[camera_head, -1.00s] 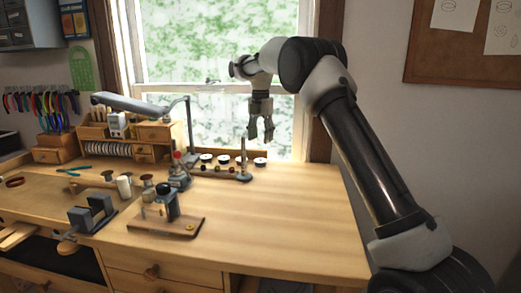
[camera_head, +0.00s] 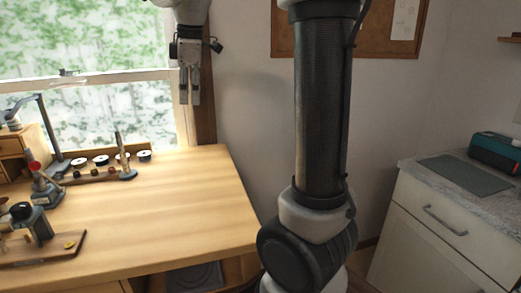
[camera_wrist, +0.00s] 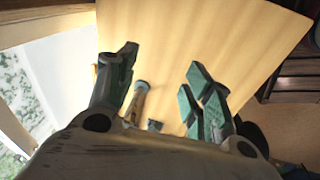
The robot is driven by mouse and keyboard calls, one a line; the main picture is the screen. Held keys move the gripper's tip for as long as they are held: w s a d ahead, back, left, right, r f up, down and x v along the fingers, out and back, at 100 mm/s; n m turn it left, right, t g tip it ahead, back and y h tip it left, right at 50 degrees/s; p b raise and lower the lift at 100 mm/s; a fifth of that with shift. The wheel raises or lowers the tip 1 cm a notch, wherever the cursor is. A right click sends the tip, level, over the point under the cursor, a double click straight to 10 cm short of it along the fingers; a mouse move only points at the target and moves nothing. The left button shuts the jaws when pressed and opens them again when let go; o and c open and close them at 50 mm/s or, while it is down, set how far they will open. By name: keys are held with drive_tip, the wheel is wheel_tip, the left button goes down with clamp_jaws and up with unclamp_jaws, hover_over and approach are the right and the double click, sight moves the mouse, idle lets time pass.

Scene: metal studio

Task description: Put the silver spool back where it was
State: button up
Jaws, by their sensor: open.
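Several small spools with pale tops stand in a row at the back of the bench; the rightmost (camera_head: 144,155) is apart from the others, near an upright post (camera_head: 118,142). I cannot tell which one is the silver spool. My gripper (camera_head: 190,100) hangs fingers-down by the window's right frame, above and to the right of the row. It is open and empty. In the wrist view my gripper (camera_wrist: 162,88) shows its two fingers wide apart, with bare bench and a post-like piece (camera_wrist: 138,100) beyond them.
The wooden bench top (camera_head: 170,205) is clear at its right side. A small fixture on a wooden base (camera_head: 40,245) stands at the left. The window (camera_head: 85,95) is behind the bench. A white cabinet (camera_head: 430,230) with a teal box (camera_head: 497,150) stands at the right.

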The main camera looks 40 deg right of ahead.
drive_tip(key=s+d+f+m, duration=0.1)
drive_tip(key=s+f+m, duration=0.2)
drive_tip(key=s, duration=0.5)
drive_tip(key=s+d+f+m+t, duration=0.1)
drive_tip(key=s+d+f+m, duration=0.1)
drive_tip(key=s+m, duration=0.3)
drive_tip(key=s+d+f+m+t, duration=0.1)
drive_tip(key=s+f+m, duration=0.4)
drive_tip(key=s, duration=0.6)
drive_tip(key=shift+s+d, duration=0.3)
drive_tip(key=shift+s, duration=0.1)
